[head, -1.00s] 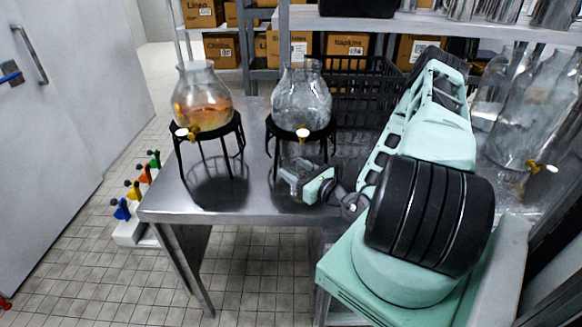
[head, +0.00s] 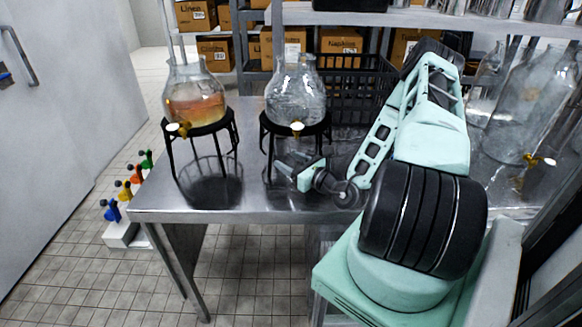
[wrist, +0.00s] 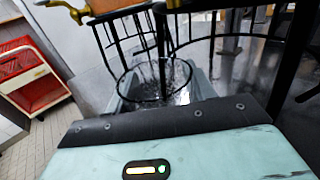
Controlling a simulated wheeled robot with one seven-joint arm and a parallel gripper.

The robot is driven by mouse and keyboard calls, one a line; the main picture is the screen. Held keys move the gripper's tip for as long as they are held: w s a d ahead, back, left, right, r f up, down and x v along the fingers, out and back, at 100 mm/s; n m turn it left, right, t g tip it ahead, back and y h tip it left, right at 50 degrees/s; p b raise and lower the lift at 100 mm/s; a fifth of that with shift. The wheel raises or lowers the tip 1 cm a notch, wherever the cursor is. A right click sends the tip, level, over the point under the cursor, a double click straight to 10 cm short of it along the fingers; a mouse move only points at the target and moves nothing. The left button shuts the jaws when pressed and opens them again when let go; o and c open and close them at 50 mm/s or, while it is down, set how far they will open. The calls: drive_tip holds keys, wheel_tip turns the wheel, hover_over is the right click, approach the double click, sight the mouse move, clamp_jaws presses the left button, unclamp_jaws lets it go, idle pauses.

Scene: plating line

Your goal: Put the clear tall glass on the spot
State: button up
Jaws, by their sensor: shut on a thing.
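My gripper (head: 286,166) is low over the metal table, in front of the right-hand drink dispenser's stand. In the wrist view my gripper (wrist: 163,88) is shut on the clear tall glass (wrist: 158,74), whose round rim and see-through wall show between the fingers. The glass is hard to make out in the head view. Black wire stand legs show just beyond it in the wrist view. I cannot make out the spot in either view.
A dispenser with orange drink (head: 194,102) and a clear dispenser (head: 295,98) stand on black wire stands on the metal table (head: 240,205). A black crate (head: 352,92) is behind. A large glass jar (head: 525,105) stands at right. The table's front left is clear.

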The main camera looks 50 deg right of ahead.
drive_tip(key=shift+w+d+f+b, duration=0.1)
drive_tip(key=shift+w+d+b, duration=0.3)
drive_tip(key=shift+w+d, duration=0.95)
drive_tip(key=shift+s+f, duration=0.15)
drive_tip(key=shift+f, duration=0.3)
drive_tip(key=o, duration=1.2)
drive_tip(key=shift+s+f+b, duration=0.1)
drive_tip(key=shift+s+b, duration=0.25)
drive_tip(key=shift+s, duration=0.25)
drive_tip(key=s+b, duration=0.1)
drive_tip(key=s, duration=0.4)
drive_tip(key=s+b, duration=0.2)
drive_tip(key=s, duration=0.3)
drive_tip(key=s+a+b, duration=0.1)
drive_tip(key=s, duration=0.5)
drive_tip(key=shift+s, duration=0.1)
